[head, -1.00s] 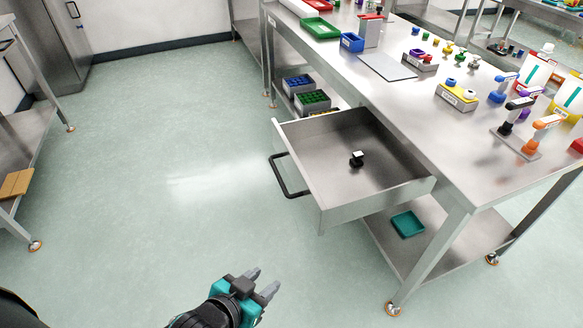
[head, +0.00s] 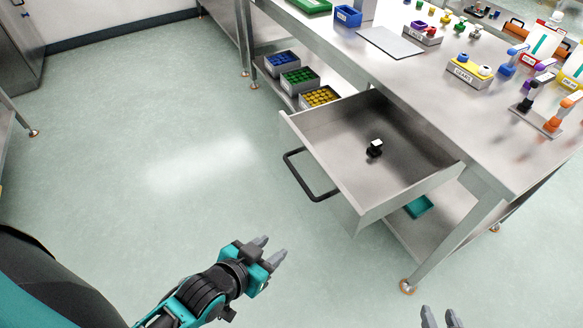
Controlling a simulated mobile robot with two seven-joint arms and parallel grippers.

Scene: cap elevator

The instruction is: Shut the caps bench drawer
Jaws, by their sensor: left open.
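The caps bench drawer (head: 350,212) is pulled far out from under the steel bench in the head view. Its black bar handle (head: 303,182) is on the front, facing left. A small black item with a white top (head: 375,148) lies on the drawer floor. My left gripper (head: 268,249) is open and empty over the floor, in front of the drawer and apart from the handle. My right gripper (head: 440,316) shows only its fingertips at the bottom edge. Its fingers are apart with nothing between them.
The bench top (head: 440,95) carries a yellow-topped block (head: 468,72), a grey plate (head: 390,42) and cap stands. Bins of blue, green and yellow caps (head: 320,97) and a teal tray (head: 418,207) sit on the lower shelf. The floor left of the drawer is clear.

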